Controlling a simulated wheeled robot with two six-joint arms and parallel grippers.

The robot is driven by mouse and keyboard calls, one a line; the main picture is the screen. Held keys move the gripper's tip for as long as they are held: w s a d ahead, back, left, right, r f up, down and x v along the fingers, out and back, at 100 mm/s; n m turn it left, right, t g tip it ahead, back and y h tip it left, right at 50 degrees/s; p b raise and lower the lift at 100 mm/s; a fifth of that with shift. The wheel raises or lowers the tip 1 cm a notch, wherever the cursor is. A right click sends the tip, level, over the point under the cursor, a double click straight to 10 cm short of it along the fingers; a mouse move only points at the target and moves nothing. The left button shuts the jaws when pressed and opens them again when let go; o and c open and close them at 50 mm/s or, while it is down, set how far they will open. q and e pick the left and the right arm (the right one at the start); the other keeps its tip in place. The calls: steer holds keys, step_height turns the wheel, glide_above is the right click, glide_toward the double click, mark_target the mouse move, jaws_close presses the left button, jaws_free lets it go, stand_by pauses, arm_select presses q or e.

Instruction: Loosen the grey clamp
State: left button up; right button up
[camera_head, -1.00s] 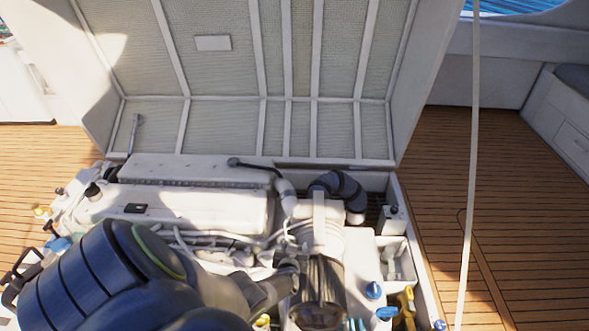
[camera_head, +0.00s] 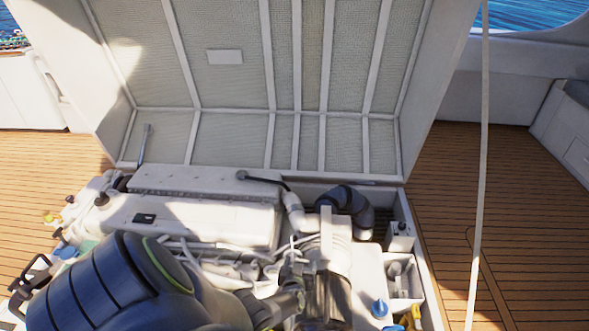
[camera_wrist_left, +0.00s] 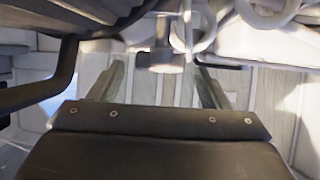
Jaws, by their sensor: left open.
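My left gripper (camera_head: 290,296) reaches over the front of the white engine (camera_head: 190,214), beside the ribbed cylinder at its right end. In the left wrist view its two fingers (camera_wrist_left: 161,78) are apart. A grey T-shaped piece (camera_wrist_left: 160,59), which looks like the grey clamp, hangs between and just beyond the fingertips. No contact shows, and the gap to it is hard to judge. In the head view I cannot make out the clamp, as it is small or hidden by the gripper and arm. My right gripper is not in view.
The raised hatch lid (camera_head: 225,85) stands behind the engine. Pale pipes (camera_wrist_left: 270,14) and a dark bar (camera_wrist_left: 62,78) lie close around the gripper. Open wooden deck (camera_head: 520,220) is at right.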

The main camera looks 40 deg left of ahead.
arm_select(q)
steer(key=p+v, duration=0.8)
steer(key=v, duration=0.8)
steer(key=shift+s+p, duration=0.25)
steer(key=shift+p, duration=0.15)
steer(key=shift+r, duration=0.1)
